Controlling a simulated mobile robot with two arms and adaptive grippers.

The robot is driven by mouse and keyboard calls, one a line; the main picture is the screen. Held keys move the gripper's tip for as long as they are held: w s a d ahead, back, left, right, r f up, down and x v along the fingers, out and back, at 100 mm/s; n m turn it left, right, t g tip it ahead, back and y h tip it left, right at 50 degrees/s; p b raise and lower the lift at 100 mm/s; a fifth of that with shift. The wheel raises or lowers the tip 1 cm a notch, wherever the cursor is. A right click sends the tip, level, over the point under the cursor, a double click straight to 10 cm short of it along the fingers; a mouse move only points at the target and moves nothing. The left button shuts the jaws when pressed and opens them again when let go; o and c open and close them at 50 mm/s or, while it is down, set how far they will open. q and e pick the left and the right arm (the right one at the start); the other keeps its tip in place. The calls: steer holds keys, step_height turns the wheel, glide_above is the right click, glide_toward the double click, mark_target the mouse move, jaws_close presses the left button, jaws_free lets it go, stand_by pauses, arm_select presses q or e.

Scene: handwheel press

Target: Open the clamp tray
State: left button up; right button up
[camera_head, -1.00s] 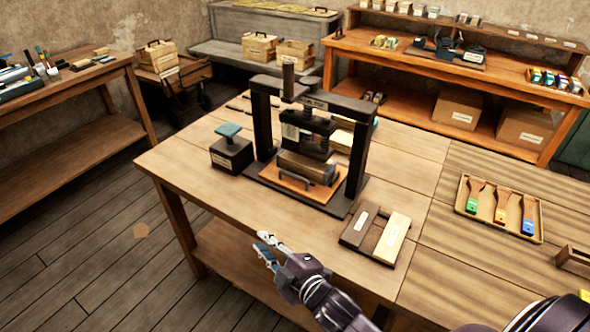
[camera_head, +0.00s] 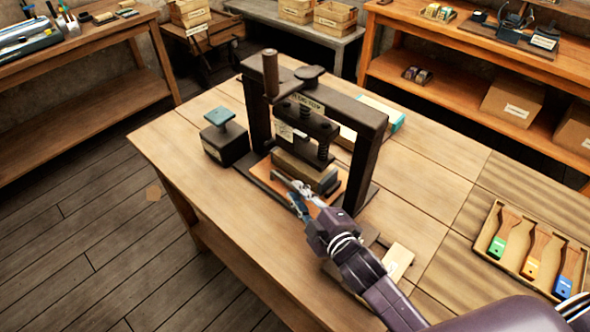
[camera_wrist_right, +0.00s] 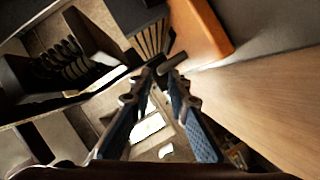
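The press (camera_head: 312,101) stands on the workbench, a dark frame with a screw and a crank handle on top. At its base lies the orange clamp tray (camera_head: 335,192), with a dark block (camera_head: 306,170) above it. The tray shows in the right wrist view (camera_wrist_right: 201,30) too, with a dark bar (camera_wrist_right: 172,64), seemingly its handle, just at the fingertips. My right gripper (camera_head: 294,190) is at the tray's front edge, its fingers apart. The right wrist view shows a narrow gap between the fingertips (camera_wrist_right: 161,78); contact with the bar is unclear. My left gripper is out of view.
A light block (camera_head: 397,262) lies partly behind my right arm. A tray with several coloured-handled brushes (camera_head: 497,219) lies at the right. The bench's front left is clear.

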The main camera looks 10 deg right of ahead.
mark_target(286, 183)
steer(key=shift+w+a+r, duration=0.1)
steer(key=shift+w+a, duration=0.65)
steer(key=shift+w, duration=0.1)
steer(key=x, duration=0.2)
steer(key=shift+w+p, duration=0.35)
steer(key=shift+p, duration=0.05)
steer(key=shift+f+x, duration=0.15)
steer(key=shift+x, duration=0.5)
steer(key=shift+f+x, duration=0.15)
steer(key=shift+x, duration=0.5)
steer(key=shift+d, duration=0.1)
jaws_close()
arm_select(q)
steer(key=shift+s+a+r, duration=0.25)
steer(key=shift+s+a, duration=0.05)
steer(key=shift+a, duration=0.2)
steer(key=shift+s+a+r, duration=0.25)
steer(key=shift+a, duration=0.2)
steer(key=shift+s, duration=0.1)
